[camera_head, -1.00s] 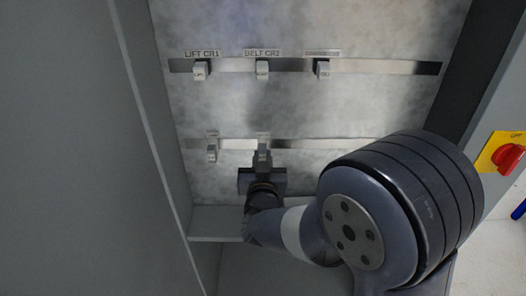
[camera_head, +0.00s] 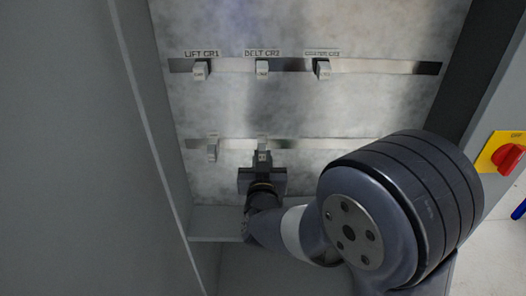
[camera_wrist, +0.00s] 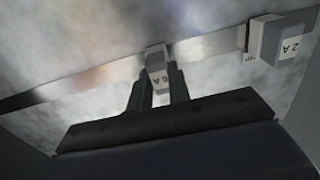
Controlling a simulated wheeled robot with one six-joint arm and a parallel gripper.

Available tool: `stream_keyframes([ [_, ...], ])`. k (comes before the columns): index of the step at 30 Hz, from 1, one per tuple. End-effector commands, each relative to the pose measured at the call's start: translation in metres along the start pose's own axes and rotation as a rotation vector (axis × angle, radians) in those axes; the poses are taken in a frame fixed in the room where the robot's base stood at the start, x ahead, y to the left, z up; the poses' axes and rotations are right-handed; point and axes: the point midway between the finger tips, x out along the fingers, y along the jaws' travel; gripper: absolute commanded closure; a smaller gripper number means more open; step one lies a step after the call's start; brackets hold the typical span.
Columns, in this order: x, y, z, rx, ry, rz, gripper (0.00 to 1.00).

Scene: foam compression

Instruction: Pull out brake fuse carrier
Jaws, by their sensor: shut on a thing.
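A small grey fuse carrier (camera_wrist: 157,68) sits on the lower metal rail, with a white label that seems to read 6A in the wrist view. My gripper (camera_wrist: 159,85) has one finger on each side of it and is shut on it. In the head view my gripper (camera_head: 262,165) reaches up from below to this carrier (camera_head: 263,145). The carrier's upper end appears to be still at the rail. The tag above it is too small to read, so I cannot confirm from its label that it is the brake carrier.
Another carrier (camera_head: 212,152) sits to the left on the lower rail (camera_head: 330,143); it shows at the right in the wrist view (camera_wrist: 285,42), marked 2A. Carriers marked LIFT CR1 (camera_head: 200,70), BELT CR2 (camera_head: 262,70) and a third (camera_head: 323,70) line the upper rail. A red switch (camera_head: 508,158) is outside right.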

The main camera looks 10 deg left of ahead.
Motion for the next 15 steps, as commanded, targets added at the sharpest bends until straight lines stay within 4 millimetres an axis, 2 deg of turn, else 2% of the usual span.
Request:
stream_keyframes([
  [15,-0.0048,0.0,0.0003,0.0,0.0,0.0,1.0],
])
